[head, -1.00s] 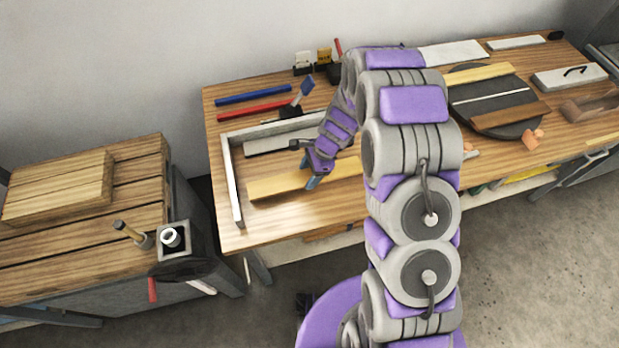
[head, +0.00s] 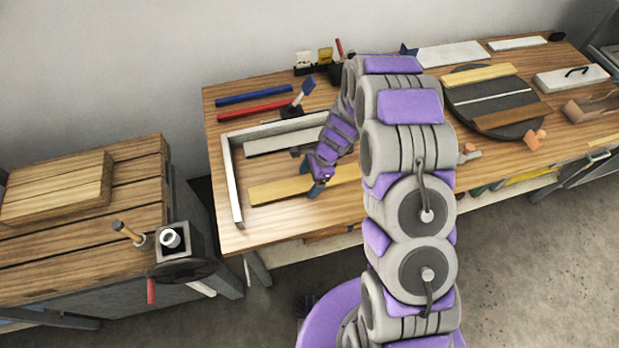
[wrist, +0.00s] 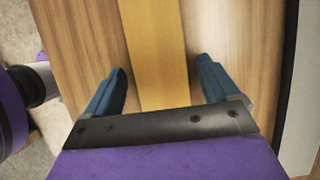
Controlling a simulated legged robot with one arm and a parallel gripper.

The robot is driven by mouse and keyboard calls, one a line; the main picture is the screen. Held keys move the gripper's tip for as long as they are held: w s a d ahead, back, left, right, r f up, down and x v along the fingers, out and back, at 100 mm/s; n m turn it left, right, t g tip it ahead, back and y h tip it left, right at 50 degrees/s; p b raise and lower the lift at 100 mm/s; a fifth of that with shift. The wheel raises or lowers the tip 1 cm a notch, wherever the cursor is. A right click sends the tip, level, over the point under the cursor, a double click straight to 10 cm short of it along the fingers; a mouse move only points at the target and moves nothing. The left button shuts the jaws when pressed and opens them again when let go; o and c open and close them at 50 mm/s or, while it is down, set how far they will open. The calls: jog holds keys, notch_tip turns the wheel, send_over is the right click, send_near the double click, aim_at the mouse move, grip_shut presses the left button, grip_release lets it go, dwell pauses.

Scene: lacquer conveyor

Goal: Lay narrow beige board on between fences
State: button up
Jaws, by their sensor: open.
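A narrow yellow-beige board (head: 280,188) lies flat on the workbench, partly hidden by my gripper. My gripper (head: 317,188) points down over its middle. In the wrist view the same board (wrist: 157,50) runs between the blue fingers of my gripper (wrist: 163,88), with bare wood showing on both sides of it; the fingers are open and apart from its edges. A white fence (head: 232,180) stands along the bench's left side, and another fence (head: 275,130) runs along the back, meeting it in a corner. A grey board (head: 285,140) lies just in front of the back fence.
A dark round disc (head: 495,95) on the right carries a pale beige strip (head: 480,75) and a brown strip (head: 510,116). Blue (head: 253,95) and red (head: 255,110) bars lie behind the back fence. Bare bench top shows in front of the yellow-beige board.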

jog(key=p+v, duration=0.2)
jog(key=v, duration=1)
jog(key=shift+p, duration=0.4)
jog(key=shift+d+r, duration=0.1)
jog(key=s+d+r+n+h, duration=0.1)
jog(key=s+d+r+n, duration=0.2)
jog(key=s+r+n, duration=0.8)
jog(key=s+d+r+n+h, duration=0.1)
jog(key=s+d+r, duration=0.1)
jog(key=s+r, duration=0.2)
jog(key=s+d+r+n+h, duration=0.1)
jog(key=s+r, duration=0.3)
jog(key=s, duration=0.7)
jog(key=s+d+r+n+h, duration=0.1)
jog(key=s+d+r, duration=0.2)
jog(key=s, duration=0.4)
jog(key=shift+s+d+r+n+g, duration=0.25)
jog(key=shift+d+r+n+g, duration=0.1)
jog(key=shift+r+n, duration=0.1)
